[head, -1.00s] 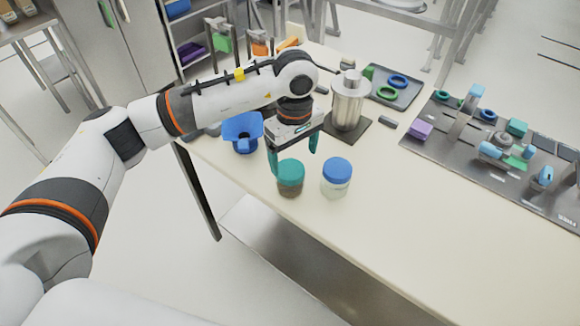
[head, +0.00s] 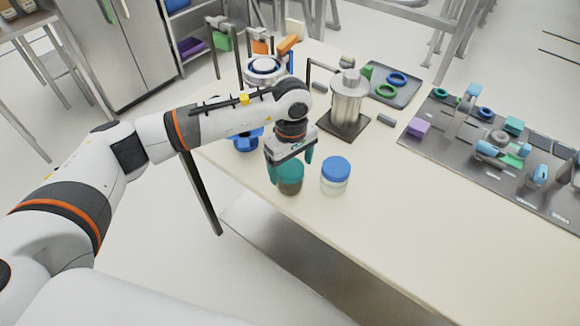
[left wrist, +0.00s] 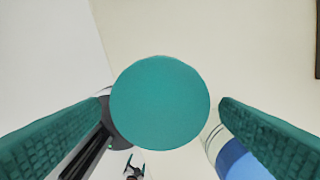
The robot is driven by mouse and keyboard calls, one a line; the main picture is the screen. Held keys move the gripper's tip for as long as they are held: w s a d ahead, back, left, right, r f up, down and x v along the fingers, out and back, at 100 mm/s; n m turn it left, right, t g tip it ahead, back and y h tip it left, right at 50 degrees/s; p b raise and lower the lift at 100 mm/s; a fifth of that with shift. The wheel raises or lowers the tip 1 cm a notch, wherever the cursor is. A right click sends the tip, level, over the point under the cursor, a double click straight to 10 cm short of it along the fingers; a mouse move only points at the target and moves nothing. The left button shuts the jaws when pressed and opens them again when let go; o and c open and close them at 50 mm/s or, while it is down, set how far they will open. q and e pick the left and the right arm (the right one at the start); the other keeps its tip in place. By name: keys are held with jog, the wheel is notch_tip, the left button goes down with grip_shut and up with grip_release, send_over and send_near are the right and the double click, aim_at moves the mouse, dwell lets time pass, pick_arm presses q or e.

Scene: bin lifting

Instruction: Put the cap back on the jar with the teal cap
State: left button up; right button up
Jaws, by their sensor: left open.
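The jar with the teal cap (head: 290,188) stands upright near the table's front edge, dark contents in its lower part. Its teal cap (head: 293,173) sits on top; whether it is screwed down I cannot tell. My left gripper (head: 290,171) is open, pointing down over this jar with its teal fingers on either side of the cap. In the left wrist view the round cap (left wrist: 160,102) lies between the two fingers, with a gap on the right; contact on the left is unclear. My right gripper is not in view.
A jar with a blue cap (head: 335,171) stands close to the right. A blue funnel-like item (head: 246,142) is partly behind my gripper. A metal canister (head: 347,98), a tray with rings (head: 410,88) and a grey fixture board (head: 465,150) stand farther back. The table's front right is clear.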

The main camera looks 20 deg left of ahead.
aim_at(291, 168)
pick_arm(q)
jog(key=shift+c, duration=0.6)
jog(key=c, duration=0.9)
jog(key=shift+c, duration=0.2)
notch_tip(291, 168, up, 10)
jog(key=b, duration=0.2)
jog(key=shift+b, duration=0.3)
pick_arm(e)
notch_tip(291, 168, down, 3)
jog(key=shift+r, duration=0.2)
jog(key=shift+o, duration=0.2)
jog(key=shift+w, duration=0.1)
